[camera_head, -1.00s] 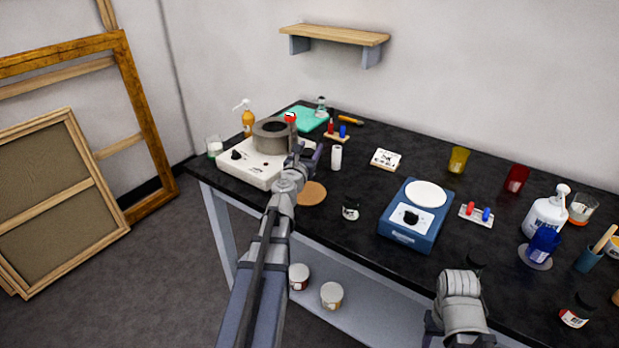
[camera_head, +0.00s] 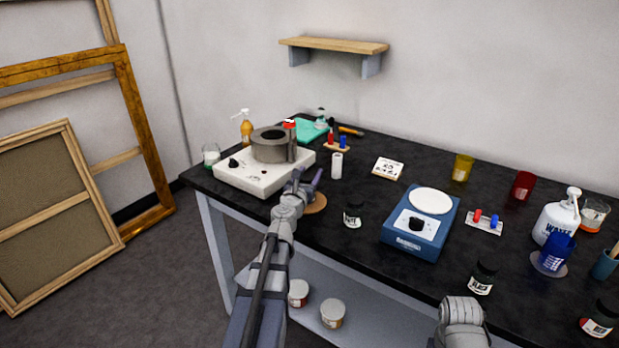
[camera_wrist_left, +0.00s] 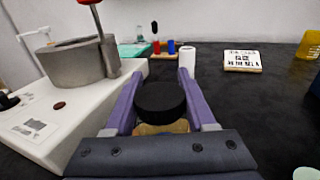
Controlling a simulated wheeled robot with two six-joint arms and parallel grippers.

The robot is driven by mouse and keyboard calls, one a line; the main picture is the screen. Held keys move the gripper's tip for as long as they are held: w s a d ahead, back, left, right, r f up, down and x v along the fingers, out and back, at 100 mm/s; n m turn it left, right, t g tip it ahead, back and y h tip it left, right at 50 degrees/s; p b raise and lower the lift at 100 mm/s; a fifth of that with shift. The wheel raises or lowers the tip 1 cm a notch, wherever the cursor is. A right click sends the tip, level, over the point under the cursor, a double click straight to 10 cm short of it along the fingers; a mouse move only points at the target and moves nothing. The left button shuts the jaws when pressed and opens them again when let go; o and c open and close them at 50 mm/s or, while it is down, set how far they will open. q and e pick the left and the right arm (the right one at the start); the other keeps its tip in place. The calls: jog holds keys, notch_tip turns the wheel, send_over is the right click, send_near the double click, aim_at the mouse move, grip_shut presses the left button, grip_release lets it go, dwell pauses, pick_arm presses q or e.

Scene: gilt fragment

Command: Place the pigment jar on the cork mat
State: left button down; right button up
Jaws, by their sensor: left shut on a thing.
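My left gripper (camera_head: 308,180) is over the front edge area of the black table, just in front of the white hotplate. In the left wrist view its purple fingers (camera_wrist_left: 158,88) are shut on a jar with a black lid (camera_wrist_left: 160,101), taken to be the pigment jar.
The white hotplate (camera_head: 254,179) with a grey pot (camera_head: 270,146) stands close to the left. A white cylinder (camera_head: 336,166) stands behind. Another black-lidded jar (camera_head: 352,215) is just right of the mat, then a blue device (camera_head: 418,238).

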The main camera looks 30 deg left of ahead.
pick_arm(q)
jog(key=shift+f, duration=0.2)
jog(key=shift+c, duration=1.2)
grip_release()
jog(key=shift+r, duration=0.1)
